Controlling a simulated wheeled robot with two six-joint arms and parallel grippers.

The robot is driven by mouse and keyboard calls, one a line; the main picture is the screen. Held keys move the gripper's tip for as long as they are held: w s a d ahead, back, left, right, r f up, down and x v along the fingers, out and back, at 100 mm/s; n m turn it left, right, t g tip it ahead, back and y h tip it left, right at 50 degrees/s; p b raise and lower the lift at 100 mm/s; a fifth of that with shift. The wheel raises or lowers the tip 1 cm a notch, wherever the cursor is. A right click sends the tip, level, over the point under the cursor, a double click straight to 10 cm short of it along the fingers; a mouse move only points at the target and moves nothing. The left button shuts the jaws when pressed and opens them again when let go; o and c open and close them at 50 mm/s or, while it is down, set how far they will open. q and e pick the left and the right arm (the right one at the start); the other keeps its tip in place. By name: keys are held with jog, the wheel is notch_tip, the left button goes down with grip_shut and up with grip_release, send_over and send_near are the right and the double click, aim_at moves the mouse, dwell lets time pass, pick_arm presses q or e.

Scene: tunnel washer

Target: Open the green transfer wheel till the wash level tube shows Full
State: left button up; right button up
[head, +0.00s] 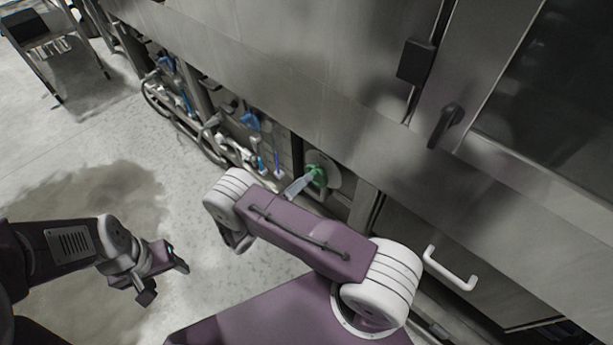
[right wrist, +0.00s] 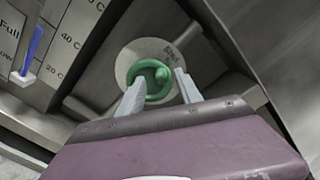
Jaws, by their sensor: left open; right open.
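The green transfer wheel (head: 318,176) sits on a pale round plate low on the machine's side. In the right wrist view the wheel (right wrist: 151,84) is between the two grey fingers of my right gripper (right wrist: 160,92), which is open. The fingertips overlap the wheel's edges; I cannot tell whether they touch. In the head view my right gripper (head: 305,182) is partly hidden by my arm. A blue level column (right wrist: 34,48) stands beside "Full" and "Low" marks; its exact level is hard to read. My left gripper (head: 166,276) is open and empty over the floor.
A panel (right wrist: 72,45) with a temperature scale is left of the wheel. Hoses and blue fittings (head: 252,122) line the machine's lower side. A white handle (head: 450,268) sticks out at right. The floor (head: 85,145) at left is mostly clear, with a cart beyond.

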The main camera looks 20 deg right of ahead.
jog(key=v, duration=0.6)
jog(key=shift+a, duration=0.2)
jog(key=shift+s+d+r, duration=0.1)
jog(key=s+d+r+m+g+y, duration=0.1)
jog(key=s+r+m+g+y, duration=0.25)
jog(key=m, duration=0.55)
jog(key=s+d+m+g+y, duration=0.1)
jog(key=s+m+g+y, duration=0.2)
jog(key=s+m+y, duration=0.45)
jog(key=s+d+r+m+g+y, duration=0.1)
jog(key=s+r+m+g+y, duration=0.15)
jog(key=m, duration=0.75)
notch_tip(320, 180, up, 29)
jog(key=m+t+y+p, duration=0.3)
jog(key=m+p, duration=0.4)
jog(key=p, duration=1.9)
jog(key=shift+w+a+f+m, duration=0.25)
jog(key=shift+w+a+m, duration=0.1)
jog(key=shift+w+a, duration=0.15)
